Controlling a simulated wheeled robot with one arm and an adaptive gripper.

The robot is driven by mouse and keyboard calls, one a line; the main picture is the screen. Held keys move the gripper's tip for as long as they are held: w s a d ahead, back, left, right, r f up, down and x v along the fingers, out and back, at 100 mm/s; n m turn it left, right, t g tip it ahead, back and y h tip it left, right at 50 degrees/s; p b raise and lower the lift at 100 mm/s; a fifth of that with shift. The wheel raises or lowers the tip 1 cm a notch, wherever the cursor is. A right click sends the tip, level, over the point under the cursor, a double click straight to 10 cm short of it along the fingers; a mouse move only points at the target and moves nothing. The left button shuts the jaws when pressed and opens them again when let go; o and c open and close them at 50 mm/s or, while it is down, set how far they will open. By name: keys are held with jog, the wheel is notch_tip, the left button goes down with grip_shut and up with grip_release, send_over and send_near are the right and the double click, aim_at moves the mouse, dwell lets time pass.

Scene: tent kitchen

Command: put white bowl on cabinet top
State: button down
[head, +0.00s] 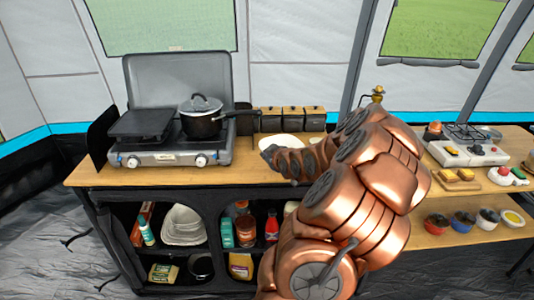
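A white bowl-like shape (283,142) shows at counter height on the cabinet, just behind the end of my arm. Its lower part is hidden, so I cannot tell whether it rests on the wood or is held. My gripper (270,154) is at the arm's end, close in front of it; its fingers cannot be made out. The cabinet top (120,176) is light wood. White stacked dishes (183,225) sit in the cabinet's upper left shelf.
A camp stove (165,155) with a lidded pot (203,117) stands on the left of the top. A second counter at right holds a white burner (465,150) and small bowls (462,221). The front strip of the top is clear.

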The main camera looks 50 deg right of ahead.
aim_at(262, 146)
jog(key=w+d+p, duration=0.1)
jog(key=d, duration=0.1)
jog(key=w+d, duration=0.1)
jog(key=shift+w+d+p, duration=0.3)
jog(key=shift+d+p, duration=0.05)
jog(key=shift+p, duration=0.05)
jog(key=shift+w+d+f, duration=0.15)
jog(key=shift+w+d, duration=0.05)
jog(key=shift+d, duration=0.05)
jog(key=shift+f+p, duration=0.75)
jog(key=shift+f, duration=1.05)
jog(key=shift+f, duration=0.1)
jog(key=c, duration=1.3)
grip_release()
jog(key=shift+s, duration=0.1)
jog(key=shift+b+v, duration=1.6)
jog(key=shift+v, duration=4.4)
